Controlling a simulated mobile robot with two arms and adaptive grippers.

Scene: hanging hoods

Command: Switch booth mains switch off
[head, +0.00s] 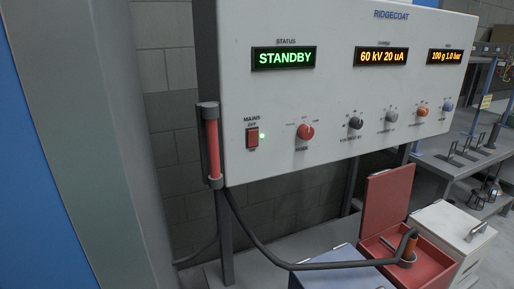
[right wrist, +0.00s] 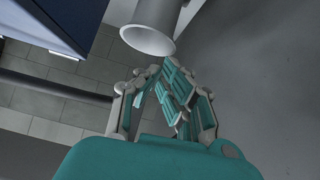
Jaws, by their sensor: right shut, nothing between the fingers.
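The booth mains switch (head: 252,138) is a red rocker at the lower left of the white control panel (head: 330,100), under the label MAINS. The green status display (head: 283,57) reads STANDBY. The rocker is too small to tell which half is pressed. In the right wrist view my right gripper (right wrist: 161,78) is shut and empty. The switch does not show in that view, and no gripper shows in the head view.
A red handle (head: 213,148) is clipped at the panel's left edge, with a dark hose hanging below. Several knobs (head: 355,122) line the panel. An open red box (head: 420,268) stands below. In the wrist view a grey tube end (right wrist: 148,38) is close to my right fingers.

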